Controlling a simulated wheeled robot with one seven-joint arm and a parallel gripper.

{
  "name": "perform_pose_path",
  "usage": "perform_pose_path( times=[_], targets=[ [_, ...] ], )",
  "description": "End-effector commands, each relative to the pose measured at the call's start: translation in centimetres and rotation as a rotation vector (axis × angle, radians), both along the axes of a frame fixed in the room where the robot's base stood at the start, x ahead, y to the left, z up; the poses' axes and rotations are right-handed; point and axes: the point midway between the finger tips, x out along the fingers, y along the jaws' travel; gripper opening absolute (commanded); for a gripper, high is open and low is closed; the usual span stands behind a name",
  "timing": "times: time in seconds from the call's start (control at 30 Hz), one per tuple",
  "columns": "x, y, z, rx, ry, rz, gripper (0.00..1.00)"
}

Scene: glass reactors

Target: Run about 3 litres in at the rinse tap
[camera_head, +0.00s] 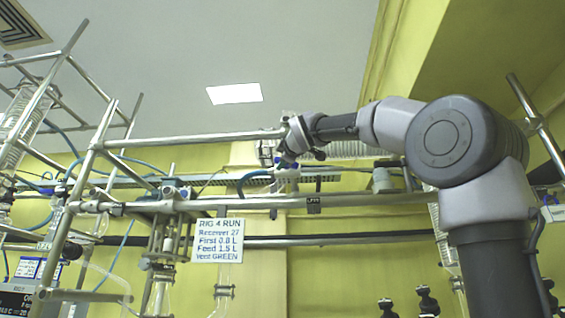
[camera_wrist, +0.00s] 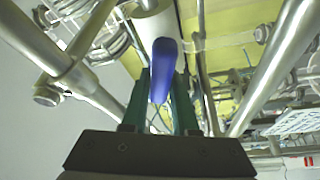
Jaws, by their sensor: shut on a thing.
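In the wrist view the two green fingers of my gripper (camera_wrist: 161,88) stand on either side of a rounded blue handle (camera_wrist: 163,62) and are shut on it. A pale cylindrical body shows just beyond the handle. I cannot read a label on it, so I cannot tell whether it is the rinse tap. In the head view my arm reaches left from the right side, and its wrist (camera_head: 300,135) is among the rig's pipes at the middle. The fingertips are too small to make out there. No liquid level or flow is visible.
Metal rails (camera_head: 200,138) and a long crossbar (camera_head: 350,199) surround my wrist closely. Glassware (camera_head: 160,298) hangs below at the left. Dark knobs (camera_head: 428,300) stand at the lower right.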

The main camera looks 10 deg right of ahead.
Motion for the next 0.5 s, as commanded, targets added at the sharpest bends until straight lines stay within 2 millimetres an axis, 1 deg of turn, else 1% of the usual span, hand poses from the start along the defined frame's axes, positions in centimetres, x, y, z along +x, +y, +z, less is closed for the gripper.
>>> perform_pose_path(
  times=[0.03, 0.4, 0.43, 0.5],
  targets=[
    [0.28, -0.08, -0.47, -0.001, 0.013, -0.003, 0.00],
    [0.30, -0.13, -0.49, -0.005, 0.014, -0.004, 0.00],
    [0.30, -0.13, -0.49, -0.004, 0.014, -0.004, 0.35],
    [0.27, -0.14, -0.44, -0.004, 0.013, -0.004, 0.57]
  ],
)
